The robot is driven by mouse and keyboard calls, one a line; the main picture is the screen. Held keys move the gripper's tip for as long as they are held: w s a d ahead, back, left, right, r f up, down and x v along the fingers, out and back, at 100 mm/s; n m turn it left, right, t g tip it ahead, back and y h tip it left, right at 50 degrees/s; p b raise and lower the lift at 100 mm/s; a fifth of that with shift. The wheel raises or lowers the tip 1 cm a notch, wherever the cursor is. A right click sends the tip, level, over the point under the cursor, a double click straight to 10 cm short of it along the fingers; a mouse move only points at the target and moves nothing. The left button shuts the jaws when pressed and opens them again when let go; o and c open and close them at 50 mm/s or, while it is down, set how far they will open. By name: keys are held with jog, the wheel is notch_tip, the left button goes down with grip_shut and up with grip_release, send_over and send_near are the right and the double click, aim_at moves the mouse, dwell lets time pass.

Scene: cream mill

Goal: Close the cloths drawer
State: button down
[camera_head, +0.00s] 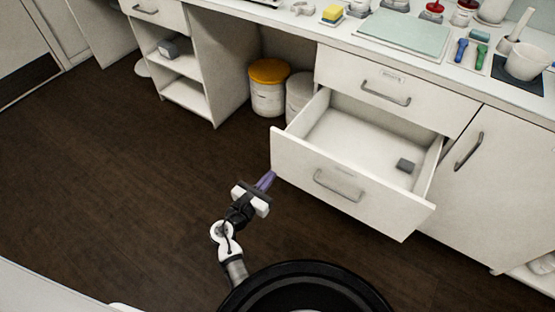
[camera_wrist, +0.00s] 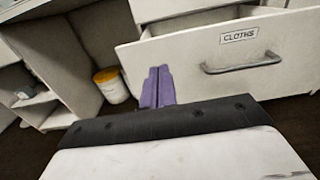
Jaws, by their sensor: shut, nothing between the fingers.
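The cloths drawer (camera_head: 300,160) is white and stands pulled well out from the counter. Its front carries a grey bar handle (camera_head: 338,187), and a CLOTHS label (camera_wrist: 239,35) shows above the handle in the wrist view. A small dark grey block (camera_head: 405,165) lies inside toward the right. My gripper (camera_head: 267,180), with purple fingers, is shut and empty. It is just off the left end of the drawer front in the head view. In the wrist view the fingertips (camera_wrist: 158,78) overlap the front's left part; I cannot tell if they touch it.
A closed drawer (camera_head: 385,85) is above the open one, and a cupboard door (camera_head: 480,165) is to its right. A yellow-lidded bin (camera_head: 268,90) stands under the counter, left of the drawer. The dark floor (camera_head: 130,200) to the left is clear.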

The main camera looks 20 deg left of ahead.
aim_at(297, 143)
jog(key=p+x, duration=0.2)
jog(key=x, duration=1.1)
jog(key=shift+w, duration=0.1)
jog(key=b+x, duration=1)
jog(key=x, duration=1.6)
jog(key=shift+w, duration=0.35)
jog(key=shift+f, duration=0.1)
